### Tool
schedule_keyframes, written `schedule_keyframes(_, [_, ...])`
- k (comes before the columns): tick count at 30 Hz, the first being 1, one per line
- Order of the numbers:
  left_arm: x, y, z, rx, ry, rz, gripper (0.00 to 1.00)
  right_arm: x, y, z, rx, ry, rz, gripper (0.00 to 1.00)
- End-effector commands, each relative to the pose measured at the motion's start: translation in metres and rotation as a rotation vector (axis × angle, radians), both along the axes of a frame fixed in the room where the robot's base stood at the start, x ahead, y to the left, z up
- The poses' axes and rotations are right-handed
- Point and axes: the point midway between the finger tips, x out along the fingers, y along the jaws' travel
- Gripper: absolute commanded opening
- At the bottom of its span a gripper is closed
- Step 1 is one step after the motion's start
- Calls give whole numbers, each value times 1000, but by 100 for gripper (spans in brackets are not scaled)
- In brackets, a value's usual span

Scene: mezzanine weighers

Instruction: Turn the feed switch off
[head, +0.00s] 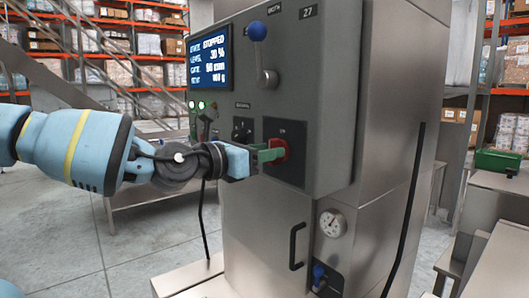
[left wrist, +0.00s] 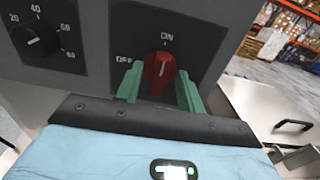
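The feed switch is a red rotary knob (head: 277,151) on a dark plate low on the grey control box. In the left wrist view the knob (left wrist: 162,76) has its white mark pointing up at ON, with OFF marked to its left. My left gripper (head: 272,153) reaches the knob from the left in the head view. Its green fingers (left wrist: 160,84) stand on either side of the knob, open, with a slight gap at the left; contact at the right cannot be told. The fingers partly hide the knob. My right gripper is not in view.
The control box (head: 335,90) has a screen (head: 210,58) reading STOPPED, a blue-balled lever (head: 262,52), green lights (head: 201,105) and a black dial (left wrist: 36,40) left of the switch. A gauge (head: 333,223) and door handle (head: 297,246) sit below. A green bin (head: 498,161) stands at right.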

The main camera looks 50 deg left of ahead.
Motion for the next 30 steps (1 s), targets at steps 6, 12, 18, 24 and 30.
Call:
schedule_keyframes(6, [0, 0, 0, -1, 0, 0, 38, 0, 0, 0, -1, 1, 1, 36])
schedule_keyframes(12, [0, 0, 0, -1, 0, 0, 12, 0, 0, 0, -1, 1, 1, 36])
schedule_keyframes(18, [0, 0, 0, -1, 0, 0, 0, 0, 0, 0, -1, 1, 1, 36])
schedule_keyframes(24, [0, 0, 0, -26, 2, 0, 0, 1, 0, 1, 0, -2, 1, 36])
schedule_keyframes(30, [0, 0, 1, -117, 8, -1, 0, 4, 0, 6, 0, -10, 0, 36])
